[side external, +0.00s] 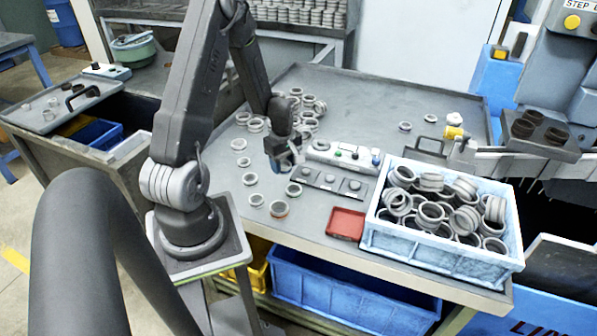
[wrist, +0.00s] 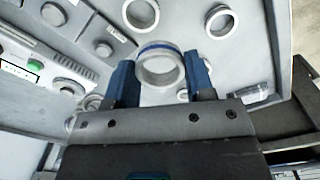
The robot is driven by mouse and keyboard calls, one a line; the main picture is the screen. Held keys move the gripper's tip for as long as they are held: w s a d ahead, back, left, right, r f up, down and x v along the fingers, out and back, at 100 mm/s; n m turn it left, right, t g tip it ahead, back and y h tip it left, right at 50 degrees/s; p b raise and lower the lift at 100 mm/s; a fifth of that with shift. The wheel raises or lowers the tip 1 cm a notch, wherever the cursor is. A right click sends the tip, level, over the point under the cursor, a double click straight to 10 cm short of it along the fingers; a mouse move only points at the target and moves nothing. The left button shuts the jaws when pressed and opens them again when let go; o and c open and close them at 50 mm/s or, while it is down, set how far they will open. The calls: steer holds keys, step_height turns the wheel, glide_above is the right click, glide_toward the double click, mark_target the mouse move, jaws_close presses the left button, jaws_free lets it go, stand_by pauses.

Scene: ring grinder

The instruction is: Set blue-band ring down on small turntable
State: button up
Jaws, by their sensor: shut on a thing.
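My gripper (wrist: 160,76) is shut on the blue-band ring (wrist: 158,70), a grey metal ring with a blue stripe at its upper rim, held between two blue fingers in the wrist view. In the side external view my gripper (side external: 286,160) is over the table, left of the white control box; the ring cannot be made out there. A row of small dark square units with round discs (side external: 330,181) lies just right of my gripper. Similar round discs (wrist: 104,48) show left of the ring in the wrist view. I cannot tell which thing is the small turntable.
Loose grey rings (side external: 250,179) are scattered on the table (side external: 390,103) left of and behind my gripper. The white control box (side external: 343,155) has buttons. A red tray (side external: 345,223) and a blue-white crate full of rings (side external: 440,250) stand to the right.

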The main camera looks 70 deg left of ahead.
glide_above(321, 140)
steer(key=s+d, duration=0.1)
steer(key=s, duration=0.1)
steer(key=shift+w+f, duration=0.25)
steer(key=shift+f, duration=0.2)
steer(key=shift+w+a, duration=0.3)
steer(key=shift+w, duration=0.4)
steer(key=shift+f, duration=2.35)
steer(key=o, duration=1)
